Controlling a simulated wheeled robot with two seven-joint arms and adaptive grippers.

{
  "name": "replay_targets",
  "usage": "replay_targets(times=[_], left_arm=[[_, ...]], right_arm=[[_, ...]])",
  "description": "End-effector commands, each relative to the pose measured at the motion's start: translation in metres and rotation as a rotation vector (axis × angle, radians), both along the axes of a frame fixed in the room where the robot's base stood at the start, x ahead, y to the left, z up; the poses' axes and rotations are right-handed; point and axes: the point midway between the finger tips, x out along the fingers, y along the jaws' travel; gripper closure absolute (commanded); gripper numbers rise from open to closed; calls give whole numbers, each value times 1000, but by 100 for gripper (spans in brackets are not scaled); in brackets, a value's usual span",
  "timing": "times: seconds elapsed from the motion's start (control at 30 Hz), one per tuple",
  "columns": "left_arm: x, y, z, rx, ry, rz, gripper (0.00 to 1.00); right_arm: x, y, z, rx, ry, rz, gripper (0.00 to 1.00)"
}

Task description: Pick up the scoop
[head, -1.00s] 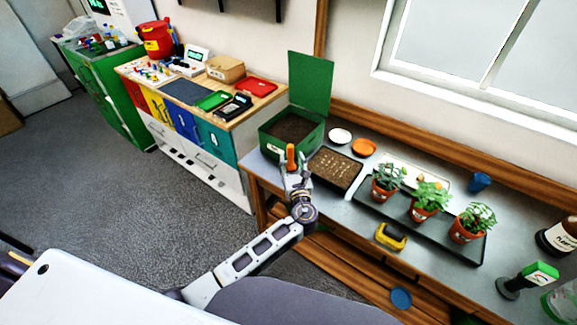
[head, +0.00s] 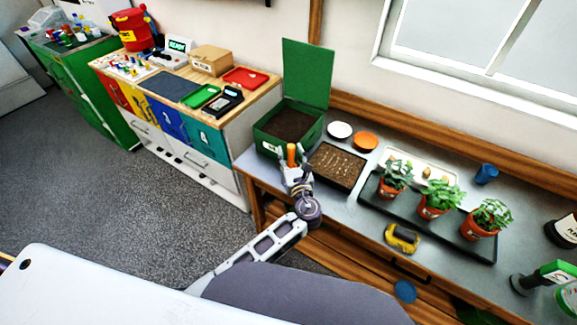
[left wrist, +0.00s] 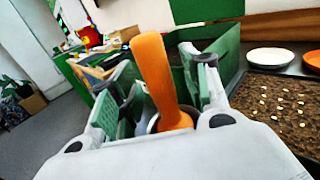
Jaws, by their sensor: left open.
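The scoop's orange handle (head: 291,154) stands upright in front of the green soil box, at the left end of the bench. My left gripper (head: 294,172) is open at the handle. In the left wrist view the orange handle (left wrist: 160,75) rises between the two spread fingers, leaning slightly, with a gap visible on each side. A small piece of grey metal shows at the handle's foot; the rest of the scoop is hidden behind the gripper body. My right gripper is not in view.
The open-lidded green box (head: 262,142) stands close behind my gripper. A seed tray (head: 338,166) lies just right of it. White (head: 340,130) and orange (head: 366,141) dishes sit behind. Potted plants stand in a black tray (head: 410,215), with a yellow-black object (head: 402,237) in front.

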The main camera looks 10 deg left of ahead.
Motion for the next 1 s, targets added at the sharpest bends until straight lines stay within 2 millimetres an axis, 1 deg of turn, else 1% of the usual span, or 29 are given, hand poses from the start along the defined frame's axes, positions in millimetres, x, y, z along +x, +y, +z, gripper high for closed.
replay_targets(times=[0.4, 0.47, 0.77, 0.8, 1.0], left_arm=[[0, 0, 0, 0, 0, 0, 53], [0, 0, 0, 0, 0, 0, 60], [0, 0, 0, 0, 0, 0, 98], [0, 0, 0, 0, 0, 0, 100], [0, 0, 0, 0, 0, 0, 100]], right_arm=[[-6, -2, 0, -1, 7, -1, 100], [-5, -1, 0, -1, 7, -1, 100], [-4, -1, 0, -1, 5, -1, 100], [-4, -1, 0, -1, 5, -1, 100], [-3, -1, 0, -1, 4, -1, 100]])
